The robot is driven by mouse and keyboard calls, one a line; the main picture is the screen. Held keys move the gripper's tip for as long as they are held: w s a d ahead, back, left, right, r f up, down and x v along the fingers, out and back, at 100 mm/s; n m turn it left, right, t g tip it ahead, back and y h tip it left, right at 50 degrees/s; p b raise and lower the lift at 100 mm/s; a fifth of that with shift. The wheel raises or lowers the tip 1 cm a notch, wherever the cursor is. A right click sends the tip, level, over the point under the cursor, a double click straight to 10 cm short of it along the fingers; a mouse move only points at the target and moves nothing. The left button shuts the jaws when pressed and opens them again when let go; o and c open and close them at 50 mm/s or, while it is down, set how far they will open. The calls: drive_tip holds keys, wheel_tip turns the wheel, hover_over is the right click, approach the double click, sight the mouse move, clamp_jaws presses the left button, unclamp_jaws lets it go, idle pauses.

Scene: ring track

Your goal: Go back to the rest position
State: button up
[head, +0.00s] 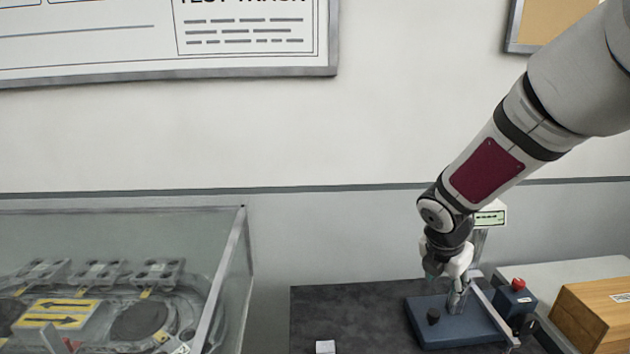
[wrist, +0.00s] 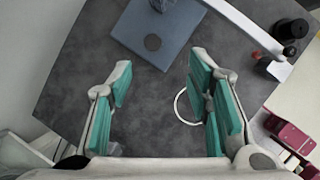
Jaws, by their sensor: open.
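My gripper (head: 448,268) is at the end of my arm at the right of the head view, pointing down above or close to a blue base plate (head: 450,322) on the dark worktop (head: 350,310). In the wrist view, the two teal-padded fingers of my gripper (wrist: 160,85) are spread wide apart. The blue plate (wrist: 175,30) lies beyond the fingertips in that view. The exact height of my gripper above the plate is hard to tell.
A glass-walled case (head: 228,285) with a track stands left. A small white block (head: 325,347) lies at the worktop's front. Right of the plate are a box with a red button (head: 515,300) and a wooden box (head: 595,312). A display unit (head: 490,216) stands behind my gripper.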

drive_tip(key=s+a+r+m+y, duration=0.1)
drive_tip(key=s+a+r+m, duration=0.2)
drive_tip(key=s+r+m, duration=0.2)
drive_tip(key=s+a+r+m+t+y, duration=0.1)
drive_tip(key=s+a+r+m, duration=0.3)
drive_tip(key=s+m, duration=0.6)
drive_tip(key=s+a+r+m+t+y, duration=0.1)
drive_tip(key=s+a+r+m, duration=0.3)
drive_tip(key=s+r+m, duration=0.3)
drive_tip(key=s+m, duration=0.1)
drive_tip(key=m, duration=0.1)
drive_tip(key=shift+s+r+m+y, duration=0.15)
drive_tip(key=shift+s+m+y, duration=0.1)
drive_tip(key=shift+m+y, duration=0.05)
drive_tip(key=shift+c, duration=0.6)
